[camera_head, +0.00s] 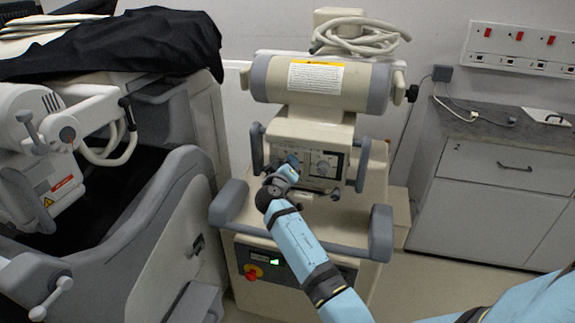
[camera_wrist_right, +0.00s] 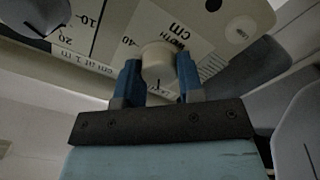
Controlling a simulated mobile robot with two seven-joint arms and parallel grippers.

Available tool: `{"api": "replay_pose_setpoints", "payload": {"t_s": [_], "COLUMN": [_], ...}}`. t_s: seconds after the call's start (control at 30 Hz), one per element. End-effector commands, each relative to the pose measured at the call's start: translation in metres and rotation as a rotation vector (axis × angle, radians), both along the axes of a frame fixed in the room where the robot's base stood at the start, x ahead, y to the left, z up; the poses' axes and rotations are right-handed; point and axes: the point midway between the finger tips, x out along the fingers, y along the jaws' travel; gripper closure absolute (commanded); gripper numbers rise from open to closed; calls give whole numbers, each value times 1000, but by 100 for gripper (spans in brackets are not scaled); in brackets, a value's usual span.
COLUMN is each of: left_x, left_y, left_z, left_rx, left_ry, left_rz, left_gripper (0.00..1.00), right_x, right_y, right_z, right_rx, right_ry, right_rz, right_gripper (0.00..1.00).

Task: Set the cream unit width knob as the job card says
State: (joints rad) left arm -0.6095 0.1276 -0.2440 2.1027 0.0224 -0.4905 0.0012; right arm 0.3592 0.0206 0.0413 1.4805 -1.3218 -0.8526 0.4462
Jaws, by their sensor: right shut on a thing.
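The cream unit (camera_head: 300,130) stands in the middle of the head view, with a control panel (camera_head: 312,186) on its front. In the right wrist view, a round cream knob (camera_wrist_right: 157,58) sits on a panel beside the printed words "WIDTH" and "cm", with "40" to its left. My right gripper (camera_wrist_right: 158,78) is shut on this knob, one blue finger on each side. In the head view, my right gripper (camera_head: 288,168) is at the panel's left half and hides the knob. The knob's pointer is not clear. No job card is readable. My left gripper is not in view.
A second knob (camera_wrist_right: 38,12) with a "10" and "20" scale is at the wrist view's upper left. Grey handles (camera_head: 362,165) flank the panel. A grey and white machine (camera_head: 170,200) stands close on the left, a cabinet (camera_head: 500,180) on the right.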

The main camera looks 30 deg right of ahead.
Motion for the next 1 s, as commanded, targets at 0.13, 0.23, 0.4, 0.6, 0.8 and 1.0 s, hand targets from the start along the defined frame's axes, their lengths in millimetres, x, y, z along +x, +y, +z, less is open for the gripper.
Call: {"api": "replay_pose_setpoints", "payload": {"t_s": [0.13, 0.23, 0.4, 0.6, 0.8, 1.0], "left_x": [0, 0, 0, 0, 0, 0], "left_y": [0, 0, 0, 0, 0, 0], "left_z": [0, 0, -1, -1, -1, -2], "left_rx": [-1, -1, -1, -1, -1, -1], "left_ry": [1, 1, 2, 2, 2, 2], "left_rz": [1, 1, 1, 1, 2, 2], "left_gripper": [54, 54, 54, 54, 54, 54], "right_x": [0, 0, 0, 0, 0, 0], "right_y": [-1, -1, -1, -1, 0, -1], "right_z": [1, 1, 1, 1, 0, 0], "right_rx": [-14, -16, -16, -15, -15, -15], "right_ry": [16, 18, 17, 17, 17, 17], "right_rz": [-1, -1, -1, -1, -1, 0], "right_gripper": [89, 89, 89, 42, 40, 40]}}
